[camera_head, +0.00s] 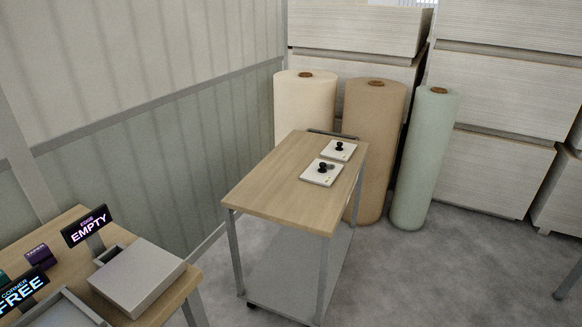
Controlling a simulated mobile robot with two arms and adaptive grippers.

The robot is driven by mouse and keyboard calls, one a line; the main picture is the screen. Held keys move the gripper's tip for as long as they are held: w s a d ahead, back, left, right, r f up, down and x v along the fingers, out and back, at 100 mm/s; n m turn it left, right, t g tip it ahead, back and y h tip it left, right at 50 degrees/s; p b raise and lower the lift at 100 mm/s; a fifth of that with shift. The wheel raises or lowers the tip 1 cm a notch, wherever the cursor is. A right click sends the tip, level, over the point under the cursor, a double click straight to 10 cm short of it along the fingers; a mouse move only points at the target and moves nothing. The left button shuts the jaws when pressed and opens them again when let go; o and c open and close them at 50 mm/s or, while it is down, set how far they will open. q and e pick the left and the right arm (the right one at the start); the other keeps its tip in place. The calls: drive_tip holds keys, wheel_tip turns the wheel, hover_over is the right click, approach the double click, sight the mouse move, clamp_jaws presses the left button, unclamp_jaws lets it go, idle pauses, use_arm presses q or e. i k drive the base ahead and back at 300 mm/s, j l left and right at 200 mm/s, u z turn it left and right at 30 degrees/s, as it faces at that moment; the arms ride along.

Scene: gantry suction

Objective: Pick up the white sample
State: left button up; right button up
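Two flat white square pieces lie on the wooden top of a cart (272,185). The nearer white piece (313,178) has a black knob and a smaller dark part on it. The farther white piece (345,155) has one black knob. I cannot tell which of them is the white sample. Neither of my grippers is in view.
A table (70,225) at the lower left bears a pale grey box (139,276) beside an "EMPTY" sign (87,227), and a "FREE" sign (20,294). Tall cream (304,100), tan (371,120) and green (426,155) rolls stand behind the cart.

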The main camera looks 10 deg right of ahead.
sight(323, 173)
drive_tip(key=i+l+u, duration=0.2)
drive_tip(key=i+l, duration=0.15)
drive_tip(key=l, duration=0.3)
drive_tip(key=i+l+u, duration=0.1)
drive_tip(key=l, duration=0.25)
drive_tip(key=i+l+u, duration=0.1)
drive_tip(key=i+l, duration=0.15)
drive_tip(key=i+l+u, duration=0.1)
drive_tip(key=l, duration=0.35)
drive_tip(key=i+l+u, duration=0.1)
drive_tip(key=l, duration=0.3)
drive_tip(key=i, duration=0.05)
